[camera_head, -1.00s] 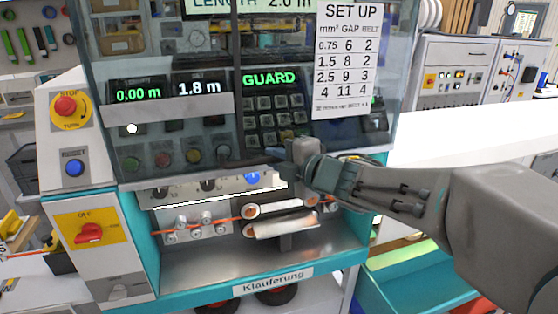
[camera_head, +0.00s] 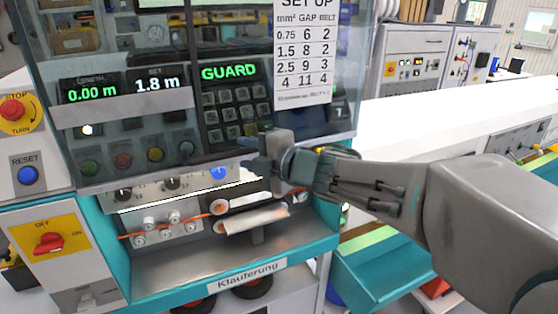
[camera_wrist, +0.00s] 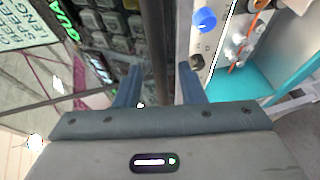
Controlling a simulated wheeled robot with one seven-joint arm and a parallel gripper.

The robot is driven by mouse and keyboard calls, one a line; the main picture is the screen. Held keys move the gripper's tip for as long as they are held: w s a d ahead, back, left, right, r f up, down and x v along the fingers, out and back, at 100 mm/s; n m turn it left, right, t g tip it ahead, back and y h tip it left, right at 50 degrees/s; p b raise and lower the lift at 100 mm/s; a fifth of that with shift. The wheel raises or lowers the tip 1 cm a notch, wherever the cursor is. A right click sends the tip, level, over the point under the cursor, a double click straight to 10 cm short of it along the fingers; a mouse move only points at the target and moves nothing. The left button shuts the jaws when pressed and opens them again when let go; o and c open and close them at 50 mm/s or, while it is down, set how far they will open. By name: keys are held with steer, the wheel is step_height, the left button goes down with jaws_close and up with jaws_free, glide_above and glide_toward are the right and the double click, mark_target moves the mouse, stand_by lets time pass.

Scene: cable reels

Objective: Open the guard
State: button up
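The guard (camera_head: 120,140) is a clear tinted cover over the front of the machine, in front of the displays and keypad. It is down, and its lower edge runs just above the row of knobs and the blue button. My gripper (camera_head: 252,155) is at this lower edge, toward the right. In the wrist view my gripper (camera_wrist: 160,88) has its two blue-grey fingers apart, with the dark edge bar of the guard (camera_wrist: 155,45) passing between them. Gaps show beside the bar; firm contact cannot be seen. The display behind the guard reads GUARD in green.
Below the guard are a blue button (camera_head: 217,172), orange cable on small rollers and two pale feed rollers (camera_head: 252,219). A red stop button (camera_head: 15,110) and a red switch (camera_head: 48,243) are at left. A white surface (camera_head: 430,110) extends right behind my arm.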

steer(key=v, duration=1.1)
steer(key=w+d+m+t+h, duration=0.45)
steer(key=d+m+h, duration=0.25)
steer(key=d+m, duration=0.25)
steer(key=s+d+f+m+g+h, duration=0.2)
steer(key=s+d+f+m+h, duration=0.1)
steer(key=d+f+m+h, duration=0.5)
steer(key=s+a+f+m+g+y, duration=0.1)
steer(key=s+f+m+g+y, duration=0.1)
steer(key=s+f+m+g, duration=0.7)
steer(key=s+f, duration=0.1)
steer(key=s, duration=0.5)
steer(key=shift+a+f+m+y, duration=0.15)
steer(key=shift+a+m+y, duration=0.2)
steer(key=shift+y, duration=0.05)
